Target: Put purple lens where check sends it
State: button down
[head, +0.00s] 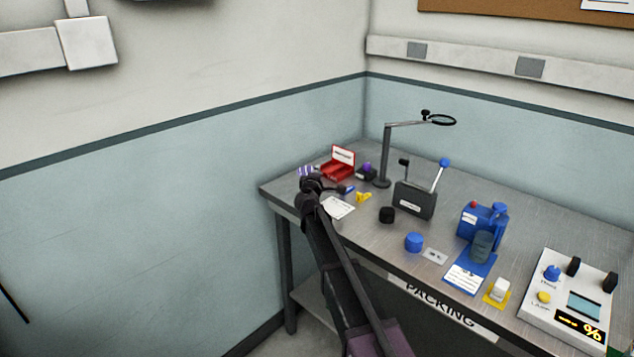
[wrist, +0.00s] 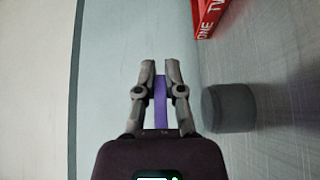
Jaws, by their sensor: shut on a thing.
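The purple lens (wrist: 160,100) shows edge-on as a narrow purple strip between my gripper's fingers in the wrist view. My gripper (wrist: 160,68) is shut on it. In the head view my gripper (head: 322,185) is over the far left end of the bench, near a red box (head: 337,170) with a raised labelled lid. Part of the red box (wrist: 209,16) shows at the top of the wrist view, with lettering reading "ONE" and "TW". A small purple-and-white patch (head: 307,171) lies beside my gripper; I cannot tell what it is.
A dark cylinder (wrist: 228,108) stands right of my fingers in the wrist view. On the bench are a stand with a ring (head: 441,120), a grey box with levers (head: 415,200), a blue device (head: 483,218) and a panel with a % display (head: 570,303). Walls close off the back and left.

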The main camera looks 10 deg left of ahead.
jog(key=shift+f+b, duration=1.75)
jog(key=shift+f, duration=0.05)
jog(key=shift+f, duration=0.15)
jog(key=c, duration=0.8)
grip_release()
jog(key=shift+o, duration=0.2)
jog(key=shift+r, duration=0.3)
jog(key=s, duration=1.2)
jog(key=shift+a+f, duration=0.1)
jog(key=shift+a, duration=0.3)
